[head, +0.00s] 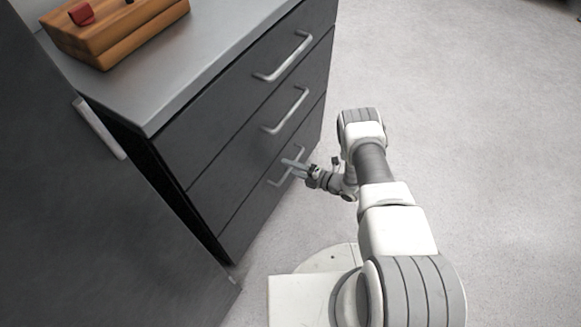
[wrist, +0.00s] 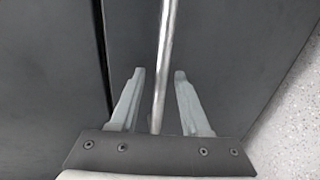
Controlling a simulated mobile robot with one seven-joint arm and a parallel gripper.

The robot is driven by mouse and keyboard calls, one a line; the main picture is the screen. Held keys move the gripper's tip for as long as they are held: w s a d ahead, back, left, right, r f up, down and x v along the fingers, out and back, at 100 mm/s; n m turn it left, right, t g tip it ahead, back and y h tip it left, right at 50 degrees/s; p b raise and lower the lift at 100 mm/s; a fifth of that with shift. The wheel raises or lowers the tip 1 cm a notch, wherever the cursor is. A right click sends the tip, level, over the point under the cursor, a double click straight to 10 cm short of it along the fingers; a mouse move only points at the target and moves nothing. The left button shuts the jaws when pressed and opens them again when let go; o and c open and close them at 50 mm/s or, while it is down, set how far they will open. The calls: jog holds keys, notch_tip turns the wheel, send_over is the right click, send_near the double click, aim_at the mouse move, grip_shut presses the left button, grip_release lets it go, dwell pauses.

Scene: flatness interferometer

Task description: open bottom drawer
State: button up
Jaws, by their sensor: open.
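The dark grey cabinet has three drawers stacked in its front. The bottom drawer (head: 252,208) looks shut in the head view, and its silver bar handle (head: 274,183) is partly hidden by my gripper (head: 292,164). In the wrist view the handle (wrist: 163,62) runs lengthwise between the two fingers of my gripper (wrist: 160,76). The fingers are open, with a gap on each side of the bar. The dark drawer front (wrist: 225,45) lies behind the fingertips.
The middle drawer handle (head: 286,110) and top drawer handle (head: 285,57) are above my gripper. A wooden block (head: 120,28) lies on the grey countertop (head: 180,62). A dark panel with a handle (head: 100,128) stands at left. The floor (head: 480,130) at right is clear.

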grip_shut()
dwell(1.3)
